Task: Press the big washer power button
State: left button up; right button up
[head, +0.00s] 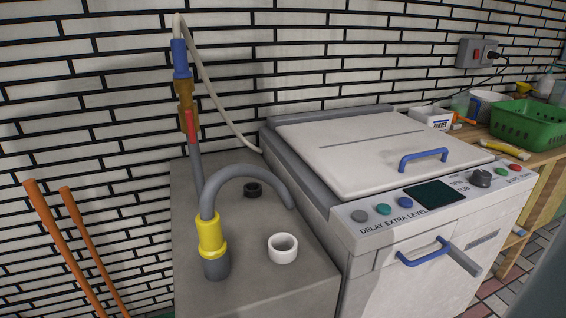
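The washer (350,150) is a white top-loading machine right of centre, with its lid down. Its front control panel has a dark display (435,191) in the middle. Left of the display are a grey button (359,216), a green button (382,209) and a blue button (405,202). Right of it are a dark knob (480,179), a small green button (502,173) and a red button (515,167). The labels are too small to tell which one is power. Neither gripper is in view.
A grey counter (310,292) left of the washer holds a curved grey pipe with a yellow collar (210,235), a white ring (283,248) and a black ring (253,190). Blue handles are on the lid (423,157) and front (423,254). A green basket (528,125) stands on the right bench.

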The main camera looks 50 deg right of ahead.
aim_at(518, 168)
jog(key=z, duration=2.65)
